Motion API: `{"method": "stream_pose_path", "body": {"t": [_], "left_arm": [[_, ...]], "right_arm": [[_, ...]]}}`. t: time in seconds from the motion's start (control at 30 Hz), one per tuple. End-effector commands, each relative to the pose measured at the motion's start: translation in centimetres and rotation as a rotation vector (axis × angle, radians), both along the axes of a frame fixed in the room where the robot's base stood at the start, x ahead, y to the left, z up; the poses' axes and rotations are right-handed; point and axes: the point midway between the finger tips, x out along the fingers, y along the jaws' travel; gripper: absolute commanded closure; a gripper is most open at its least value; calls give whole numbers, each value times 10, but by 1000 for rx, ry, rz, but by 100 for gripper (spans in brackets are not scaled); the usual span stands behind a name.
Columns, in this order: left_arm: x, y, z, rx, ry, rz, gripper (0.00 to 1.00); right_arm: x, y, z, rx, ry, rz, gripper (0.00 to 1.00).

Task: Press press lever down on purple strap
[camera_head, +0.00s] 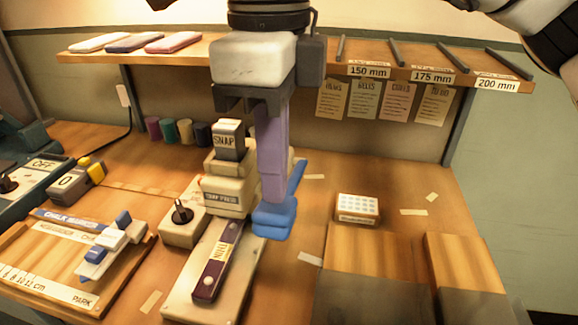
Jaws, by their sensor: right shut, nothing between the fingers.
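The dark purple strap (214,270), with a pale label, lies on the cream base plate (239,286) in front of the snap press (227,192). The press has a grey block marked SNAP on top. My right gripper (272,194) points down at the press's right side, its long lavender fingers together and empty. A blue part (298,179), apparently the press lever, slants behind the fingers and shows below their tips. Its join to the press is hidden by the gripper. Whether the tips touch it, I cannot tell. My left gripper is not seen.
A black-knobbed block (182,217) stands left of the press. A wooden board with a blue-and-white slider (112,245) is at the left front. A small white-topped box (357,208) and wooden blocks (372,251) are on the right. The loaded shelf (200,52) spans behind.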

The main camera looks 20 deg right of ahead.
Motion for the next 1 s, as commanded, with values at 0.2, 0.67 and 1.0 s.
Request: {"method": "stream_pose_path", "body": {"t": [0.2,0.67,1.0], "left_arm": [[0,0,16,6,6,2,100],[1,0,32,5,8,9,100],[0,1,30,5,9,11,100]], "right_arm": [[0,0,27,0,0,-1,100],[0,0,58,0,0,-1,100],[0,0,57,0,0,-1,100]]}}
